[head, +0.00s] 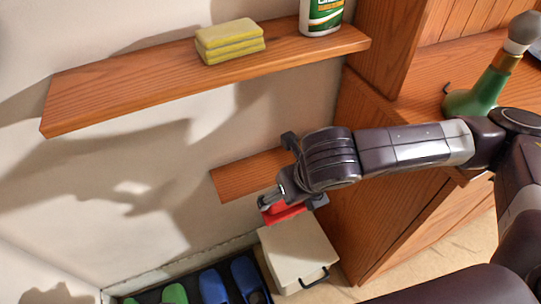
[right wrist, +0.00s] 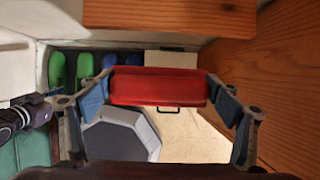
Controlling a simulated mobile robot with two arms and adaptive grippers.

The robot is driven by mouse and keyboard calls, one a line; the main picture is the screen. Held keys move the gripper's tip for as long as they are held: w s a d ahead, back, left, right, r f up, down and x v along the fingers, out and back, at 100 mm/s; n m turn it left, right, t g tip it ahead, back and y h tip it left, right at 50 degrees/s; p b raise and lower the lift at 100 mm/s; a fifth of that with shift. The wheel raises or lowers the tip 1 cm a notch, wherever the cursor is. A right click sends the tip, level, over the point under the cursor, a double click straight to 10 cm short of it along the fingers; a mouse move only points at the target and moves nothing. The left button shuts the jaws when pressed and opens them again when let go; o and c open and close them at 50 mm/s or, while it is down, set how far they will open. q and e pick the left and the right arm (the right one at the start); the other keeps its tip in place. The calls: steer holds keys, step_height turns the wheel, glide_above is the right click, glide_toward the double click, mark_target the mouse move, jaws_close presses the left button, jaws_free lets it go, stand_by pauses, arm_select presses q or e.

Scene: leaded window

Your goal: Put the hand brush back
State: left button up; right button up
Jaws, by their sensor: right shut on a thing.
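The hand brush shows as a red block (head: 286,213), and it also shows in the right wrist view (right wrist: 158,87). My right gripper (head: 293,205) is shut on it, with one finger at each end of the red part. In the head view the brush hangs just in front of the small lower wooden shelf (head: 232,181), above a cream box (head: 297,252). Its bristles cannot be made out. The gripper and wrist hide part of the lower shelf.
A long upper shelf (head: 130,95) holds yellow sponges (head: 230,42) and a white-green bottle (head: 321,15). A wooden cabinet (head: 400,225) stands close on the right, with a green bottle (head: 478,98) on top. Blue slippers (head: 213,287) and green ones (head: 174,294) lie on a dark tray below.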

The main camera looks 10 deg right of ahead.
steer(key=w, duration=0.3)
steer(key=w+a, duration=0.1)
steer(key=w, duration=0.2)
steer(key=w+a+b, duration=0.1)
steer(key=w, duration=0.5)
steer(key=w+a, duration=0.1)
steer(key=w, duration=0.1)
steer(key=shift+w, duration=0.4)
steer(key=shift+f+b, duration=0.3)
steer(key=shift+b, duration=0.1)
arm_select(q)
step_height(320, 180, up, 7)
steer(key=w, duration=0.1)
arm_select(e)
steer(key=shift+s+d, duration=0.1)
steer(key=shift+s, duration=0.05)
arm_select(q)
steer(key=shift+w, duration=0.1)
arm_select(e)
steer(key=shift+f, duration=0.1)
steer(key=o, duration=1.5)
steer(key=shift+f, duration=0.1)
arm_select(q)
steer(key=shift+d+f, duration=0.1)
steer(key=shift+d, duration=0.6)
